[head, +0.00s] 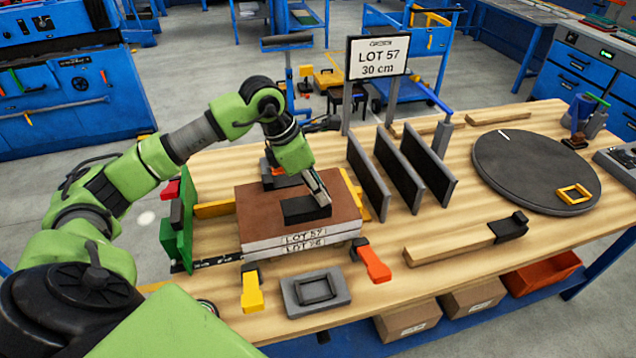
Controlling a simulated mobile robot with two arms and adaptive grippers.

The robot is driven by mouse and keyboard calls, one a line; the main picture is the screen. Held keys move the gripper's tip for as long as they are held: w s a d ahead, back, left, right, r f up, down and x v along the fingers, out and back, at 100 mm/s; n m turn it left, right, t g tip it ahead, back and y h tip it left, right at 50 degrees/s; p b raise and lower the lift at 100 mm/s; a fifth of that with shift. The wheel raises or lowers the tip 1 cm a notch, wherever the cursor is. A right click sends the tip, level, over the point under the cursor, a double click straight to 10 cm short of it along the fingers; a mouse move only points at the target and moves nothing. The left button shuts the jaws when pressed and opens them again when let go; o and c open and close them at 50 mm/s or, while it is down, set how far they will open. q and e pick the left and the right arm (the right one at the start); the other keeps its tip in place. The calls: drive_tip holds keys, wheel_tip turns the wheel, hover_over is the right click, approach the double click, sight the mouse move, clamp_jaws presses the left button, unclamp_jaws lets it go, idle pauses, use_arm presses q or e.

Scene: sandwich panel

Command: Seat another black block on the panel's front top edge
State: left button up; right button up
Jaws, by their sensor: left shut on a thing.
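The sandwich panel (262,222) lies in the middle of the bench, with a brown top and pale front layers labelled LOT 57 and LOT 76. My left gripper (321,196) is over the right half of the panel, pointing down. It is shut on a black block (303,211), which shows against the brown top near the front edge. I cannot tell whether the block touches the panel. The gripper hides the block's right end. My right gripper is not in view.
A yellow clamp (252,289), a red-orange clamp (374,263) and a grey tray (293,305) are in front of the panel. Upright dark plates (428,168) stand to the right, near a round dark turntable (520,170). A sign (377,57) rises behind. A green bracket (178,238) is at left.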

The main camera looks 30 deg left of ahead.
sight(314, 200)
use_arm(q)
drive_tip(key=shift+f+b, duration=2)
drive_tip(key=shift+f, duration=1.2)
drive_tip(key=o, duration=1.2)
drive_tip(key=shift+r, duration=0.15)
drive_tip(key=v, duration=1.1)
drive_tip(key=shift+s+r, duration=0.1)
drive_tip(key=shift+r, duration=0.3)
